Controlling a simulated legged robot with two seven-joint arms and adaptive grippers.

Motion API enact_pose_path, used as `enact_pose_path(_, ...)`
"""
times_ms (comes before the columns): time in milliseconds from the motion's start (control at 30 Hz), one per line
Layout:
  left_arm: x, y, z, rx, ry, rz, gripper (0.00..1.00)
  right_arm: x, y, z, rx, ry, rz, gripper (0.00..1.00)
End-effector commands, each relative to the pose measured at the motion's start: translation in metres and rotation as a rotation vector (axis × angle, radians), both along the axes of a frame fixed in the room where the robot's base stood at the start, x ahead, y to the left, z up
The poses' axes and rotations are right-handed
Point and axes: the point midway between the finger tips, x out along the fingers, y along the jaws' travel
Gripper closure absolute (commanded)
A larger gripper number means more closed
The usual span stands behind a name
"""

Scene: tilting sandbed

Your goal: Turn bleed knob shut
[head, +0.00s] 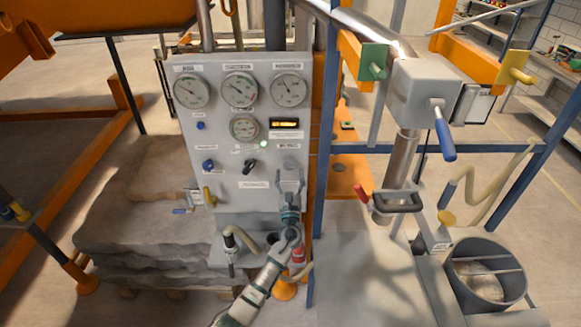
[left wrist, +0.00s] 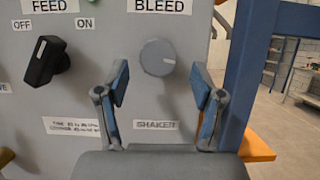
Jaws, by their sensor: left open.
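The bleed knob (left wrist: 157,57) is a round grey knob on the grey panel, under the BLEED label, with a small white mark on its right side. In the head view the knob (head: 291,163) is small and partly hard to make out just above my left gripper. My left gripper (head: 291,182) is open and empty in front of the panel. In the left wrist view its two blue-padded fingers (left wrist: 160,84) stand apart, one on each side and slightly below the knob. I see no clear contact with it. My right gripper is not in view.
The black feed switch (left wrist: 46,61) sits left of the knob, with OFF and ON labels. Gauges (head: 240,89) fill the upper panel (head: 225,207). A blue post (head: 322,130) rises close to the panel's right edge. A blue-handled lever (head: 444,137) is farther right.

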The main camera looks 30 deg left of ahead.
Motion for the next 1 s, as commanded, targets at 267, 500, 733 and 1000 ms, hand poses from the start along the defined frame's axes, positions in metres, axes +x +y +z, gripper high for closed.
enact_pose_path(267,0.021,0.011,0.010,0.002,0.000,0.000,0.33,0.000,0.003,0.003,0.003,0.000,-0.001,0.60)
enact_pose_path(500,0.022,0.010,0.011,0.003,0.000,-0.001,0.33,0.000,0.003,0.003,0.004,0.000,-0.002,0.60)
enact_pose_path(733,0.022,0.012,0.011,0.001,0.000,-0.002,0.80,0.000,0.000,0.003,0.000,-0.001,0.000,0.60)
enact_pose_path(1000,0.023,0.011,0.010,-0.006,-0.003,-0.003,0.92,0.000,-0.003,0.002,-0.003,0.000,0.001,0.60)
